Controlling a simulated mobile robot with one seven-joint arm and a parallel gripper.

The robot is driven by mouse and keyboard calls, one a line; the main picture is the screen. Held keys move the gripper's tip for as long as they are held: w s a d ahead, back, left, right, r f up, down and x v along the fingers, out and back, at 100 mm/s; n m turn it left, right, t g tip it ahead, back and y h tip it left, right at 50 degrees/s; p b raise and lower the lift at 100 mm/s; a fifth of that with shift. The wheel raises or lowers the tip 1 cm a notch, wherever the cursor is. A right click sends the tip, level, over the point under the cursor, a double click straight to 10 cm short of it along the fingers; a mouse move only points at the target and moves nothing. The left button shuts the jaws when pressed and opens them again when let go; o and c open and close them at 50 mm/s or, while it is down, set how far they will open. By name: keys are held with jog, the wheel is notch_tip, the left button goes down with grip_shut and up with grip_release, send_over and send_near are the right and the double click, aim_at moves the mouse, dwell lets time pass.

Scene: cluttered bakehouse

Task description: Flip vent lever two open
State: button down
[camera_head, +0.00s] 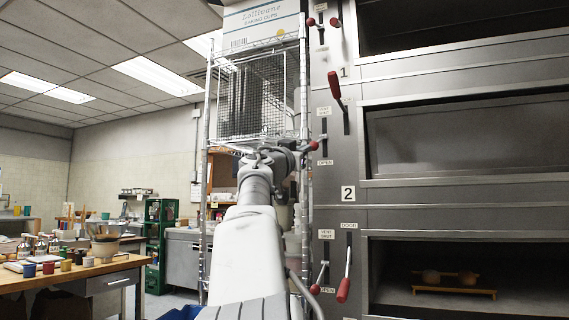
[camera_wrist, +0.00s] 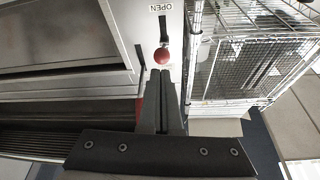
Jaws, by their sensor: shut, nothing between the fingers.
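The oven front has a column of vent levers with red ball knobs. One vent lever knob (camera_head: 314,145) sits beside the rack post, just above an OPEN label (camera_head: 325,162). In the wrist view this knob (camera_wrist: 161,55) hangs just past my fingertips, with its slot and the upside-down OPEN label (camera_wrist: 160,7) behind it. My gripper (camera_wrist: 164,75) is shut and empty, its tips right by the knob; I cannot tell if they touch. A number 2 plate (camera_head: 348,193) is below this lever. Another vent knob (camera_head: 315,289) is lower down.
Red-handled door levers stand close by, one upper (camera_head: 334,85) and one lower (camera_head: 343,290). A wire rack (camera_head: 207,190) with a mesh basket (camera_head: 252,95) stands close left of the oven. A wooden table (camera_head: 110,268) with jars is at the far left.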

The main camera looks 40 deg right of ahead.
jog(key=r+v, duration=0.1)
jog(key=v, duration=1.1)
jog(key=shift+s+a, duration=0.15)
jog(key=shift+s, duration=0.15)
jog(key=shift+f, duration=0.2)
